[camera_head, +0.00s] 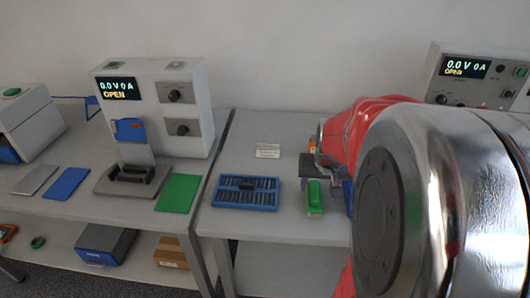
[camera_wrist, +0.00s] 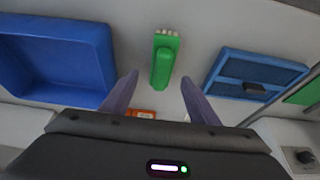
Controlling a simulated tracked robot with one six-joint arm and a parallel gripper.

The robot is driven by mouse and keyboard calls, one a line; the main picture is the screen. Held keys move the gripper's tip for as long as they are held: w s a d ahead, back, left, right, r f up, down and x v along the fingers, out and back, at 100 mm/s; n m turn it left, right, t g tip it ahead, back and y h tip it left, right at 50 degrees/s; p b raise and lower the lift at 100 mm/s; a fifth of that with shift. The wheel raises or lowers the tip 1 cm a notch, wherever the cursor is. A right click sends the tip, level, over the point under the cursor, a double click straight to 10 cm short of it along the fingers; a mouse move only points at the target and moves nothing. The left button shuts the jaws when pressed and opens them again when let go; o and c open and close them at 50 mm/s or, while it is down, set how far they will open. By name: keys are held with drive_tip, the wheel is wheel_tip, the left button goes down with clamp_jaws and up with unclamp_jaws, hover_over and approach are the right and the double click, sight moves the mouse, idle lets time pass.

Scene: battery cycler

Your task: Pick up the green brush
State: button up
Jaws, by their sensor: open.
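The green brush (camera_head: 315,196) lies on the right-hand bench, close to its front edge. In the wrist view the green brush (camera_wrist: 164,62) lies lengthwise with pale bristles at its upper end. My gripper (camera_wrist: 160,84) is open, its two fingers spread to either side of the brush's near end. The brush appears to lie below the fingers, with nothing between them touching it. In the head view my gripper (camera_head: 322,172) is just behind the brush, partly hidden by my red and silver arm.
A blue tray (camera_head: 221,196) of dark slots lies left of the brush. An empty blue bin (camera_wrist: 103,62) sits on the other side. A small orange thing (camera_wrist: 142,114) lies behind. Cycler units (camera_head: 202,105) stand at the back. A green mat (camera_head: 177,193) lies on the left bench.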

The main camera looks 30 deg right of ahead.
sight(316, 191)
idle(0.3)
drive_tip(key=shift+x, duration=2.65)
drive_tip(key=shift+a, duration=0.1)
drive_tip(key=c, duration=1.2)
